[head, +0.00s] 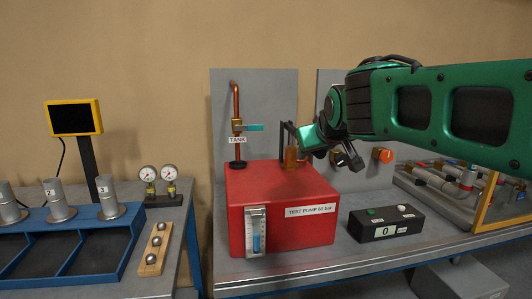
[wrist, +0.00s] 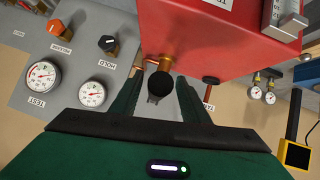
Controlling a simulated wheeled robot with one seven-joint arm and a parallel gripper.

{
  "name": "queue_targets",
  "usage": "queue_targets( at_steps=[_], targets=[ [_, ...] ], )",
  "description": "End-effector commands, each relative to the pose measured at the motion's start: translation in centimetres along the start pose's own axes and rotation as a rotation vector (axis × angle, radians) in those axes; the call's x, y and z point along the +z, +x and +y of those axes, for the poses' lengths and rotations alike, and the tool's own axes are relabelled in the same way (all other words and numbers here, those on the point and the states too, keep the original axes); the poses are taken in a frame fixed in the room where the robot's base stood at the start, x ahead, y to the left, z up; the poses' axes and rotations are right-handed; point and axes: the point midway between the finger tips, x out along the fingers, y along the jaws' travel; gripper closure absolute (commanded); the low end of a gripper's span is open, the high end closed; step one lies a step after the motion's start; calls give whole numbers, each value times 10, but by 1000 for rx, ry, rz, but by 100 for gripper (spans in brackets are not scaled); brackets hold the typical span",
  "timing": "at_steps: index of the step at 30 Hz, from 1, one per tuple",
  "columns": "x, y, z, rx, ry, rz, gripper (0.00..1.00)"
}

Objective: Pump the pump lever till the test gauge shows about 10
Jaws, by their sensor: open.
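The pump lever (head: 283,135) is a dark bar by the brass pump cylinder (head: 291,157) on top of the red test pump box (head: 262,212). In the wrist view the lever's round black end (wrist: 161,85) lies between the two fingers of my gripper (wrist: 159,92), which is open and not closed on it. In the head view my gripper (head: 312,138) is just right of the lever. The test gauge (wrist: 43,77) shows upside down in the wrist view, with a red needle; its value is too small to read. My arm hides it in the head view.
A second gauge (wrist: 92,93), an orange knob (wrist: 60,27) and a black knob (wrist: 108,44) sit on the grey panel. A teal-handled tank valve (head: 250,128) stands left of the lever.

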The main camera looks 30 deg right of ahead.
Motion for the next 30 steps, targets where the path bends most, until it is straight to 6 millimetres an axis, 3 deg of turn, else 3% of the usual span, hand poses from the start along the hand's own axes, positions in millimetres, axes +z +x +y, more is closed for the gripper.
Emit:
queue_targets(
  at_steps=[15,21,30],
  targets=[
    [0,-83,0,1,0,-1,58],
    [1,-94,0,1,1,-5,58],
    [1,-95,0,1,1,-5,58]
  ],
)
